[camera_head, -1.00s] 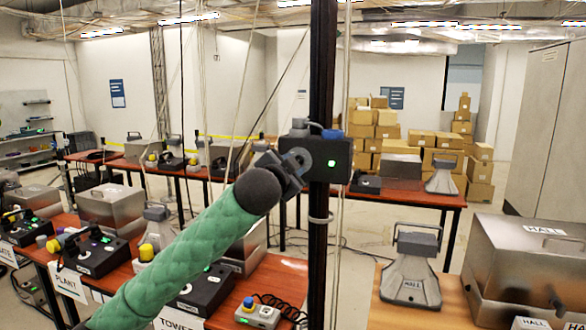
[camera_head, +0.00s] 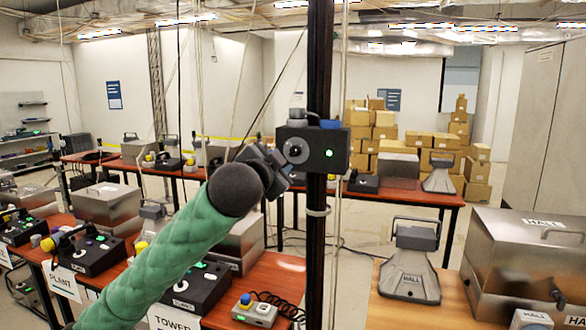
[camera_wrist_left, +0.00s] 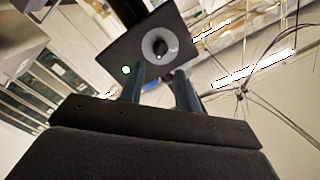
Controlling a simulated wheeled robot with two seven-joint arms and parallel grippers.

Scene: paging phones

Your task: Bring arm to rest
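My left arm, in a green padded sleeve, comes in from the lower left of the head view. Its dark gripper (camera_head: 283,170) is just below and left of a black box (camera_head: 330,150) on a dark upright post (camera_head: 318,250). The box has a round grey knob and a lit green lamp. In the left wrist view the two fingers of my left gripper (camera_wrist_left: 160,80) are apart with nothing between them. The box (camera_wrist_left: 125,48) and its knob (camera_wrist_left: 158,47) lie beyond the fingertips; I cannot tell whether they touch. My right gripper is out of view.
A red-brown table (camera_head: 275,274) at the left holds black phone units and metal cases. A wooden table (camera_head: 383,312) at the right holds a grey HALL unit (camera_head: 412,265) and a metal HALL case (camera_head: 525,260). Cardboard boxes (camera_head: 420,145) are stacked at the back.

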